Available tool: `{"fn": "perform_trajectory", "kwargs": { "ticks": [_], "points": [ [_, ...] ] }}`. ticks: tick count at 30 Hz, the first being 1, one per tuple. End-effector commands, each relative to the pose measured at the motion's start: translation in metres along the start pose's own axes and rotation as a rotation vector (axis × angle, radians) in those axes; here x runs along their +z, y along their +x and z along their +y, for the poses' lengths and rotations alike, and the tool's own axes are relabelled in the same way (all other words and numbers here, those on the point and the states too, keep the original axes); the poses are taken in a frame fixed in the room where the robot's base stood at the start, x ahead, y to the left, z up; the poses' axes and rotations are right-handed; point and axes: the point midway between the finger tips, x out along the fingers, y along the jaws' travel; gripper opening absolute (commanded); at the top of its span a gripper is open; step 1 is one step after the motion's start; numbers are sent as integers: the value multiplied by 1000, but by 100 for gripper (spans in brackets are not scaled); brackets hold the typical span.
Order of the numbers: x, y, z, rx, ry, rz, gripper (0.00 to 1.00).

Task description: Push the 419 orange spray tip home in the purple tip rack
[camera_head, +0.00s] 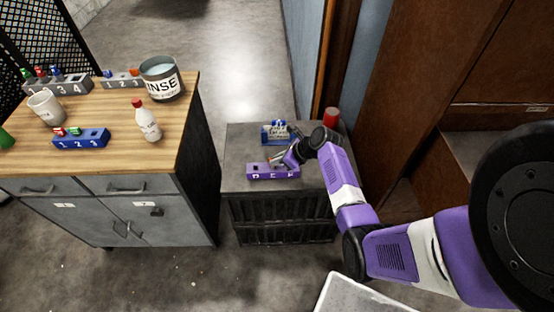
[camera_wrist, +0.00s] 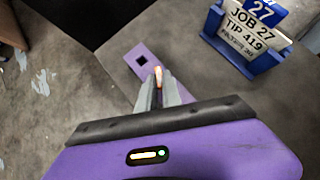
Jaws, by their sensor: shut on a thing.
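The purple tip rack (camera_head: 273,171) lies on the dark low cabinet in the head view. Its far end, with one empty square hole, shows in the wrist view (camera_wrist: 142,60). My gripper (camera_head: 285,157) is over the rack and shut on a small orange tip. The orange tip (camera_wrist: 158,73) shows between the finger ends in the wrist view. My fingers hide the rack below the tip, so I cannot tell whether the tip is in a hole or how deep.
A blue stand with a card reading "JOB 27 TIP 419" (camera_wrist: 246,38) stands behind the rack. A red cylinder (camera_head: 331,117) stands at the cabinet's back right. The wooden-topped cabinet (camera_head: 100,115) at left holds a blue rack (camera_head: 81,139), a bottle and the rinse pot (camera_head: 160,80).

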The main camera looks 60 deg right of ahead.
Motion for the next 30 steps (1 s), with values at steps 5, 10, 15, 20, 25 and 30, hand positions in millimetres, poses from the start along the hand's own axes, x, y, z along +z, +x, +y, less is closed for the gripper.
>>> {"fn": "perform_trajectory", "kwargs": {
  "ticks": [5,10,15,20,25,30],
  "points": [
    [-3,4,0,0,0,0,0],
    [-6,7,0,0,0,0,0],
    [-8,10,0,0,0,0,0],
    [-10,12,0,-1,0,-1,11],
    [-10,11,0,-1,0,0,34],
    [-10,11,0,0,0,0,34]
  ]
}}
